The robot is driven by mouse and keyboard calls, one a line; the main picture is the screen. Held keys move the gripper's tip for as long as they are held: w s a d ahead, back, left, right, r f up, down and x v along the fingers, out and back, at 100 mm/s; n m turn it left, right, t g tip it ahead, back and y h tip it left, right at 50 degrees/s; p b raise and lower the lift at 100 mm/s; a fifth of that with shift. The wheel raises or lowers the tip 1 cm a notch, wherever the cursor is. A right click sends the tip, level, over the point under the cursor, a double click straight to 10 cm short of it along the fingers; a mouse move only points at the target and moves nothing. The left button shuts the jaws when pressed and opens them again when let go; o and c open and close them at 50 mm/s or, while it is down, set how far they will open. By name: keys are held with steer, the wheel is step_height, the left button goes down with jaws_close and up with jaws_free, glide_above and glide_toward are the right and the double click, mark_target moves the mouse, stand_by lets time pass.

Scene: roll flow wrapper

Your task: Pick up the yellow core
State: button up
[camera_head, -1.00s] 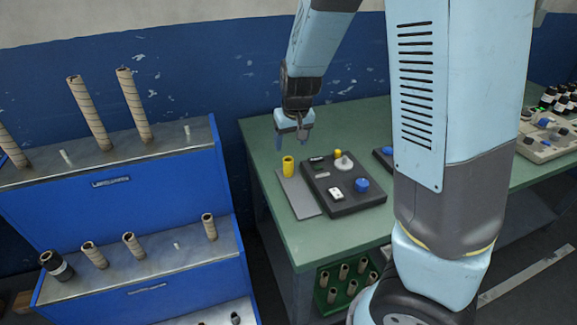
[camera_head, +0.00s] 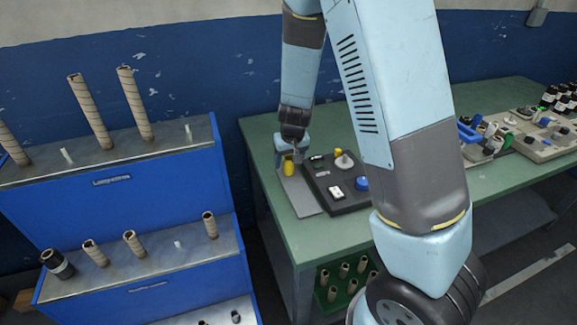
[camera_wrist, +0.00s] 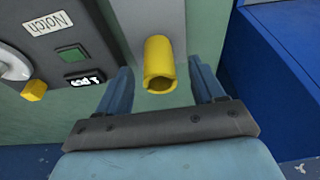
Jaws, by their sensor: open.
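The yellow core (camera_head: 289,169) stands upright on a grey plate (camera_head: 303,196) beside the black control panel on the green table. In the wrist view the core (camera_wrist: 159,62) is a short hollow tube, its open end facing the camera. My gripper (camera_head: 287,158) is at the core, partly covering its top in the head view. In the wrist view my gripper (camera_wrist: 163,82) is open, with one blue finger on each side of the core. A gap shows between the core and each finger.
The black panel (camera_head: 333,205) with a blue knob (camera_head: 361,184), a grey knob and a yellow button lies right of the core. A blue rack (camera_head: 150,195) holding cardboard tubes stands at left. Bottles and trays lie at the table's far right.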

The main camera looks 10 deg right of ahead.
steer(key=shift+x, duration=1.1)
steer(key=c, duration=1)
